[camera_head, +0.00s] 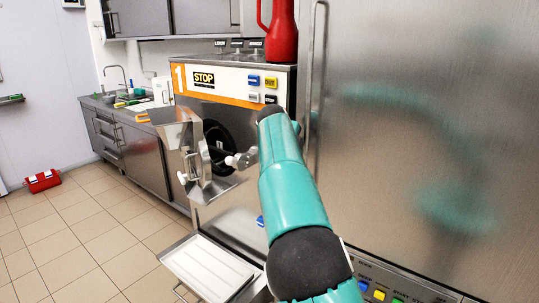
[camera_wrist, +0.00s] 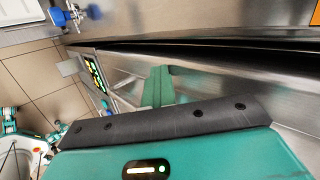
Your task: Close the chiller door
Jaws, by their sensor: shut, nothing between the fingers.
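The chiller door (camera_head: 430,120) is a large brushed-steel panel filling the right of the head view, with a tall bar handle (camera_head: 318,85) along its left edge. It mirrors my teal arm. How far it stands open is unclear in the head view. In the wrist view, a long dark gap (camera_wrist: 200,46) runs between two steel surfaces just beyond my gripper (camera_wrist: 170,122). My gripper's dark, bolted front edge and teal housing show there, close to the steel. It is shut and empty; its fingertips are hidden. My arm hides it in the head view.
A batch freezer (camera_head: 215,125) with a spout and front tray (camera_head: 205,268) stands left of the chiller, a red bottle (camera_head: 281,35) on top. Lit buttons (camera_head: 380,294) sit below the door. A sink counter (camera_head: 125,130) is behind; a red box (camera_head: 42,181) lies on the open tiled floor.

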